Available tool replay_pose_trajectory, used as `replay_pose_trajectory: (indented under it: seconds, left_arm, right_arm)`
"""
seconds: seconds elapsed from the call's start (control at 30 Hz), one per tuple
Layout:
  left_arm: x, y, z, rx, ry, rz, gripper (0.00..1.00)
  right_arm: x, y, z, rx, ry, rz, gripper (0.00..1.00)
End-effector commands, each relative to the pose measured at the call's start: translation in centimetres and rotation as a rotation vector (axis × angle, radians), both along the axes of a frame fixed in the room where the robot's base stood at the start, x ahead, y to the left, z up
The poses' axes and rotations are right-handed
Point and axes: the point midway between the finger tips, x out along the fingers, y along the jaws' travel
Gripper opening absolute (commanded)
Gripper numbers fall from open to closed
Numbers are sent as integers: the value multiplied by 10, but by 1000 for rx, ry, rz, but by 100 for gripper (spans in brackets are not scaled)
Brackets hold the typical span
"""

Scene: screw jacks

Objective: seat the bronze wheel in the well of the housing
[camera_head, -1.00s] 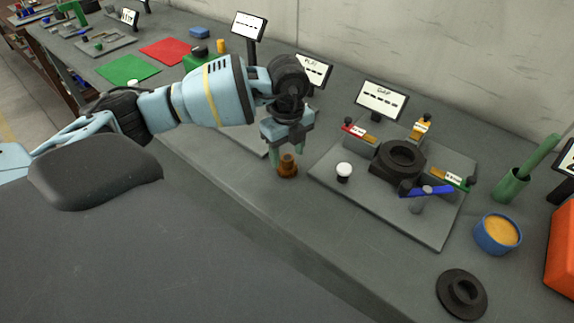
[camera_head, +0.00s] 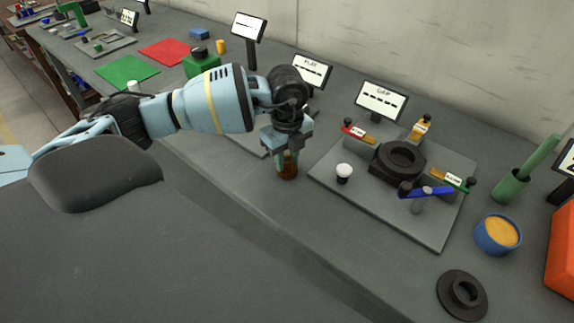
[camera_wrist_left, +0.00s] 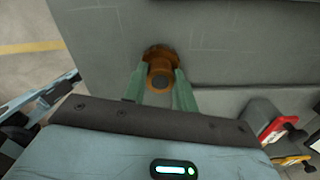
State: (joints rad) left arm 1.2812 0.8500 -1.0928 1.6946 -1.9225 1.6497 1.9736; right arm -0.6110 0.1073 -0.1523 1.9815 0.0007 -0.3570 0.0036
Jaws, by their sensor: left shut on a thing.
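The bronze wheel (camera_head: 287,170) stands on the bench left of the housing's base plate. It also shows in the left wrist view (camera_wrist_left: 160,62), between the green fingers. My left gripper (camera_head: 286,158) is shut on the upper part of the wheel, pointing down. In the left wrist view its fingertips (camera_wrist_left: 160,82) touch the wheel from both sides. The black housing (camera_head: 402,160) with its round open well stands on a grey plate (camera_head: 428,233), right of the gripper. My right gripper is not in view.
Around the housing are a red clamp (camera_head: 357,131), a yellow one (camera_head: 420,128), a blue handle (camera_head: 426,192) and a white knob (camera_head: 344,171). A black flanged cap (camera_head: 462,294) and blue tub (camera_head: 497,234) stand right. The front of the bench is clear.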

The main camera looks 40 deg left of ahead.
Motion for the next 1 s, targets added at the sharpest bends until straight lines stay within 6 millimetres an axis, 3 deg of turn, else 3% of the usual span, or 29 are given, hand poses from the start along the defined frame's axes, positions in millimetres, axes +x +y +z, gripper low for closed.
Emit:
replay_pose_trajectory:
  seconds: [0.27, 0.53, 1.0]
  left_arm:
    - [1, 0, 6, 0, -4, 0, 0]
    - [1, 0, 38, -2, -7, 0, 0]
    - [-101, -15, 46, 0, -3, -2, 0]
  right_arm:
    - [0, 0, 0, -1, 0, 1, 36]
    - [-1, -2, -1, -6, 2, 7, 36]
    - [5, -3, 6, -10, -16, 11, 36]
